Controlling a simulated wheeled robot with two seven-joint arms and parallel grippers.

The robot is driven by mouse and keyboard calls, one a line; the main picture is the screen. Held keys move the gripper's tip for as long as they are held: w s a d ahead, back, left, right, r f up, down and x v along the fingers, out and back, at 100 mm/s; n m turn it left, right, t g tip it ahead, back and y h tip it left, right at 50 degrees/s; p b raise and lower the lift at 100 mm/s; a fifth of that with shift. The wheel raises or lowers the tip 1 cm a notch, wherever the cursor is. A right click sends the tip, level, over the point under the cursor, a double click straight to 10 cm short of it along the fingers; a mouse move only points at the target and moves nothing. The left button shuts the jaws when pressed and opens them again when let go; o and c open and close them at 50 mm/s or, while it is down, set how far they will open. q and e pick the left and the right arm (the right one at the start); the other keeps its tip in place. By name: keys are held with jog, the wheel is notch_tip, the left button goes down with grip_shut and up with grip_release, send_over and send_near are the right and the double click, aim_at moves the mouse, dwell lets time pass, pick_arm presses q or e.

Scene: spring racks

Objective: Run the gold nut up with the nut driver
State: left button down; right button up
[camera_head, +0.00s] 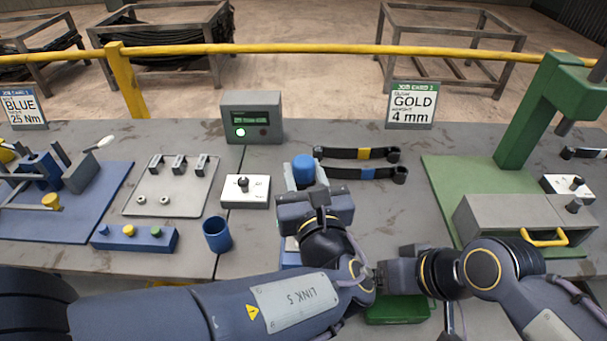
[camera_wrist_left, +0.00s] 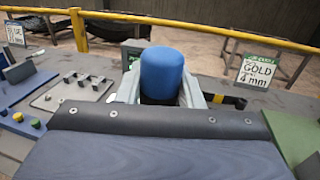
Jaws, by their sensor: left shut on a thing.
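My left gripper (camera_head: 306,185) is shut around a blue, round-topped handle (camera_head: 304,167), which looks like the nut driver's. The handle (camera_wrist_left: 162,72) stands upright between the pale fingers in the left wrist view; its lower end is hidden. A gold piece (camera_head: 51,202), possibly the gold nut, sits on the blue board (camera_head: 95,205) at the far left, well away from the gripper.
The job card (camera_head: 412,104) reads GOLD 4 mm. A grey box with a display (camera_head: 251,118) stands behind. A blue cup (camera_head: 217,234) stands left of the gripper. A green press (camera_head: 520,115) and grey drawer unit (camera_head: 500,218) fill the right.

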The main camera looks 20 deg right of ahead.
aim_at(304, 160)
pick_arm(q)
jog(key=shift+r+p, duration=1.5)
jog(key=shift+r, duration=0.8)
